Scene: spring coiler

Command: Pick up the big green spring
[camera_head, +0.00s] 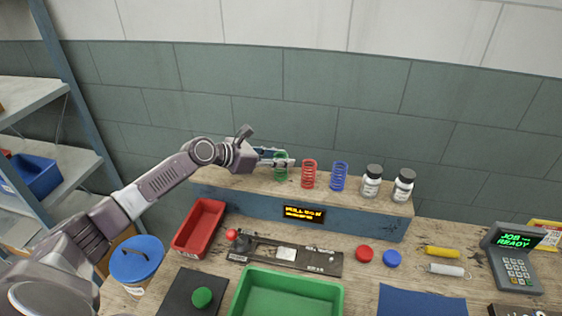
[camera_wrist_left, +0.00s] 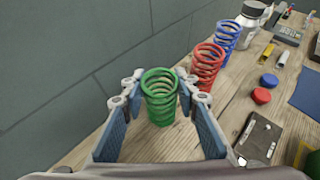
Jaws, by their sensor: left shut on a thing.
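The big green spring (camera_wrist_left: 160,95) stands upright on the raised wooden shelf (camera_head: 240,181), at the left end of a row of springs. In the head view the green spring (camera_head: 281,174) is partly covered by the fingers. My left gripper (camera_head: 279,161) reaches in from the left. In the left wrist view its two blue-padded fingers (camera_wrist_left: 160,103) stand on either side of the green spring and are shut on it. The spring's foot appears at the shelf surface; whether it is lifted is hard to tell. My right gripper is not in view.
A red spring (camera_head: 309,174) stands close to the right of the green one, then a blue spring (camera_head: 339,176) and two white bottles (camera_head: 372,182). Below are a red bin (camera_head: 199,229), a green tray (camera_head: 287,295) and a coiling device (camera_head: 285,253). A wall stands behind.

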